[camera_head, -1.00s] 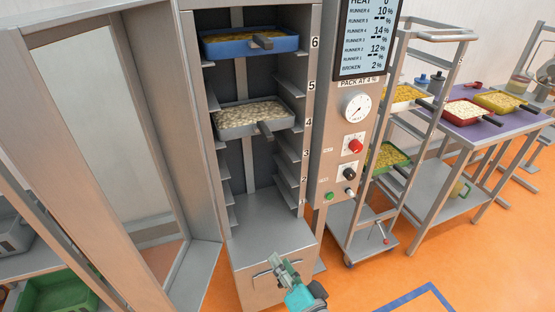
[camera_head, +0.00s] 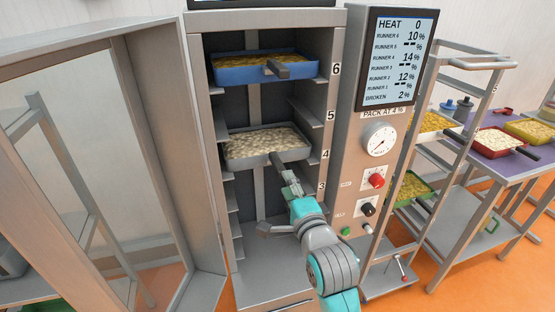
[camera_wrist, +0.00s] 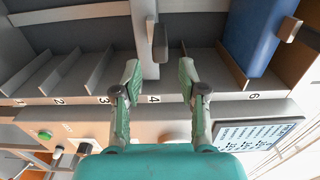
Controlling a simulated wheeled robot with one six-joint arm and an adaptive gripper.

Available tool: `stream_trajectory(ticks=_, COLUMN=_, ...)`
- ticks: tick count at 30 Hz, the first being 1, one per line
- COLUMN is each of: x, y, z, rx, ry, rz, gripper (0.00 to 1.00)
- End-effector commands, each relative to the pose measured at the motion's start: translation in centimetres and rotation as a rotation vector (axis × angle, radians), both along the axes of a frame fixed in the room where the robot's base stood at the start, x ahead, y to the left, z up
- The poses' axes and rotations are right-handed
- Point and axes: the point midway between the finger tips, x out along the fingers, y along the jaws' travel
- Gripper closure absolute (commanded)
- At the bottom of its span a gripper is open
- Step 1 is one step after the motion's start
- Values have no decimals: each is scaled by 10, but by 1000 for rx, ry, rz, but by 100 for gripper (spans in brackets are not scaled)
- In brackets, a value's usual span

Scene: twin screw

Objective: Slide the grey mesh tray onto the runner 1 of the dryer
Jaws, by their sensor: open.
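The grey mesh tray (camera_head: 240,150), full of pale pieces, sits in the open dryer (camera_head: 333,215) at the level marked 4. Its dark handle (camera_head: 275,159) points out of the front. In the wrist view the tray (camera_wrist: 144,40) stands edge-on, with its handle (camera_wrist: 160,45) beyond and between my fingertips. My gripper (camera_head: 290,182) is open and empty, just in front of and below the handle; it also shows in the wrist view (camera_wrist: 160,76). The lower runners on the left wall (camera_head: 236,228) are empty. My arm hides the lower right runners, including runner 1.
A blue tray (camera_head: 225,76) sits at level 6 above. The dryer door (camera_head: 165,150) stands open at left. The control panel (camera_head: 372,180) with knobs is close on the right. A wheeled rack (camera_head: 452,165) with trays and a table (camera_head: 535,160) stand further right.

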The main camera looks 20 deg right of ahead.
Motion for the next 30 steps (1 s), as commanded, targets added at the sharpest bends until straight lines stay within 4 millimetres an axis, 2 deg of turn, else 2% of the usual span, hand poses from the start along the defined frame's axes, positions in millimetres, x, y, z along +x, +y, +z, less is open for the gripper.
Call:
stream_trajectory(ticks=9, x=67, y=0, z=1, rx=-2, ry=0, rz=0, gripper=58)
stream_trajectory(ticks=15, x=99, y=0, z=0, rx=-2, ry=0, rz=0, gripper=58)
stream_trajectory(ticks=21, x=114, y=0, z=0, rx=-2, ry=-1, rz=0, gripper=58)
stream_trajectory(ticks=30, x=115, y=0, z=1, rx=-2, ry=-2, rz=0, gripper=58)
